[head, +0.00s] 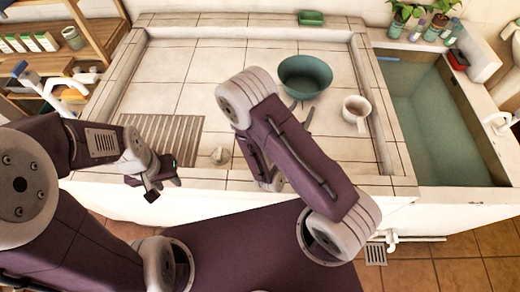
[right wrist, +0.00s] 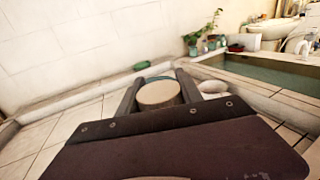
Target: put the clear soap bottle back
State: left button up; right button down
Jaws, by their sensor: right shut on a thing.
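My right gripper (right wrist: 160,92) is shut on a pale, round-faced thing (right wrist: 159,95), with one dark finger on each side of it in the right wrist view. Only its round beige face shows, so I cannot tell if it is the clear soap bottle. In the head view my right arm hides most of this gripper (head: 300,111), with dark fingertips near the green bowl (head: 305,77). My left gripper (head: 161,186) hangs at the counter's front edge, by the slatted drain area; its jaws are unclear. I make out no clear bottle elsewhere.
A white mug (head: 356,110) stands right of the bowl. A green sponge (head: 311,18) lies on the back ledge. A water-filled basin (head: 440,120) is at right, with potted plants (head: 408,12) and small bottles behind. Shelves (head: 60,45) stand at left. The counter's middle-left is clear.

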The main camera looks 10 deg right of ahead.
jog(key=w+a+f+b, duration=0.6)
jog(key=a+f+b, duration=0.4)
jog(key=f+b, duration=0.1)
jog(key=shift+b, duration=0.6)
jog(key=shift+w, duration=0.1)
jog(key=shift+f, duration=0.2)
jog(key=c, duration=0.8)
grip_release()
jog(key=shift+r, duration=0.1)
